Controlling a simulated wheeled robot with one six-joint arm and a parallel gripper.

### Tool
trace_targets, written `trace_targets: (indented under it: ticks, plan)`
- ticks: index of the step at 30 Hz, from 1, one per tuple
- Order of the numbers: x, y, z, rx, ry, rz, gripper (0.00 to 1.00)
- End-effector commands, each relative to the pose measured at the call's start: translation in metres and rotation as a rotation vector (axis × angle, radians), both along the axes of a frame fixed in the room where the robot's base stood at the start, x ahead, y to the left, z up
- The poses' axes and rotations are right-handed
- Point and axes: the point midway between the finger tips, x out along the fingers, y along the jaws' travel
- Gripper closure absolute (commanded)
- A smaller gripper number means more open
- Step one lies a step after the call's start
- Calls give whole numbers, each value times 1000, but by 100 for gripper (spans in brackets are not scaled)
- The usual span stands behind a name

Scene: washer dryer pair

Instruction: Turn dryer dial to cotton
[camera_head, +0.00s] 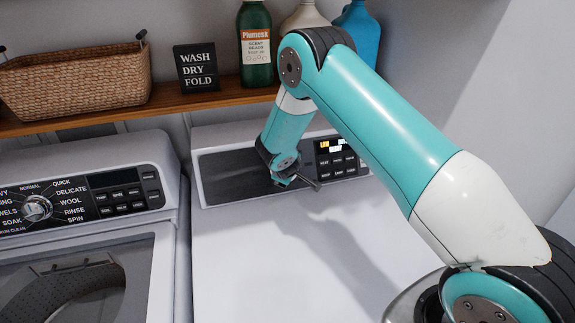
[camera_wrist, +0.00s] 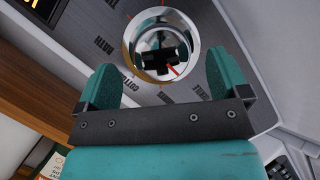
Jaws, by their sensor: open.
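The dryer dial (camera_wrist: 160,30) is a shiny silver round knob in the wrist view. A red mark shows at its lower right side. Printed labels ring it on the grey panel; the cotton label (camera_wrist: 122,87) is at its lower left. My gripper (camera_wrist: 160,62) is open, with one teal finger on either side of the dial's lower part. I see gaps between the fingers and the knob, and cannot tell contact. In the head view, my gripper (camera_head: 295,181) is at the dryer's control panel (camera_head: 232,176), and the dial is hidden behind it.
The dryer's display and buttons (camera_head: 337,158) are just right of my gripper. The washer (camera_head: 172,200) stands to the left with its own dial (camera_head: 38,208). A wooden shelf (camera_head: 150,107) above holds a basket (camera_head: 78,82), a sign (camera_head: 196,68) and bottles (camera_head: 254,50).

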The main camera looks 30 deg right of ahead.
Motion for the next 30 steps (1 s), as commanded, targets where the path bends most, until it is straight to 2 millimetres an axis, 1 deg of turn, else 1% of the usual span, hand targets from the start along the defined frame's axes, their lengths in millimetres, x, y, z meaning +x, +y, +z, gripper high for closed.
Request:
trace_targets:
  ticks: [3, 6, 9, 17, 18, 20, 21, 23, 24, 30]
  plan:
    - [11, -7, -9, -1, 0, -2, 6]
    - [16, -10, -15, 0, 0, -1, 6]
    - [18, -11, -19, 1, 0, -1, 6]
    - [19, -11, -19, 0, 0, 0, 6]
    - [19, -11, -19, 0, 0, 0, 16]
    - [19, -11, -19, 0, 0, 0, 29]
    - [19, -11, -19, 0, 0, 0, 39]
    - [19, -11, -19, 0, 0, 0, 52]
    - [19, -11, -19, 0, 0, 0, 55]
    - [19, -11, -20, 9, -1, -5, 55]
